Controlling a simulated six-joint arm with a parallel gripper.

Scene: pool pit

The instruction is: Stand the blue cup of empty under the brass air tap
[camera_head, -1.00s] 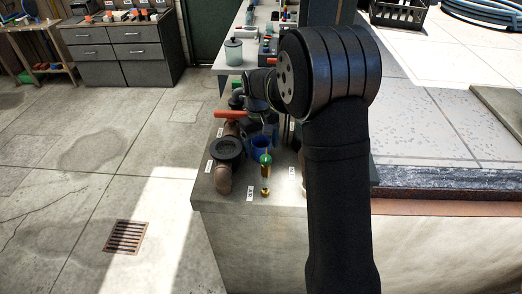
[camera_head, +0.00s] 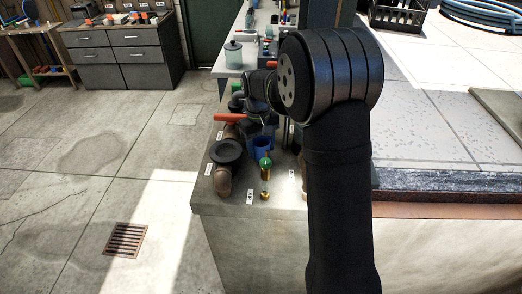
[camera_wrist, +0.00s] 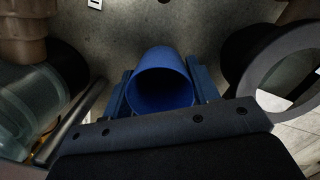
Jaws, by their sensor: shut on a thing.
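The blue cup (camera_head: 262,147) is at the near end of the grey bench, partly hidden by my arm in the head view. In the wrist view the blue cup (camera_wrist: 161,80) sits between the two blue-grey fingers of my gripper (camera_wrist: 160,100), which is shut on it. Its dark open mouth faces the camera. I cannot tell if its base touches the bench. A small brass fitting with a green top (camera_head: 265,175) stands just in front of the cup in the head view. I cannot tell if it is the air tap.
A brown pipe with a dark round flange (camera_head: 226,152) stands left of the cup. A red-orange lever (camera_head: 230,118) is behind it. In the wrist view a clear jar-like body (camera_wrist: 28,105) is at left and a dark ring (camera_wrist: 275,65) at right. Bare bench lies at the front corner.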

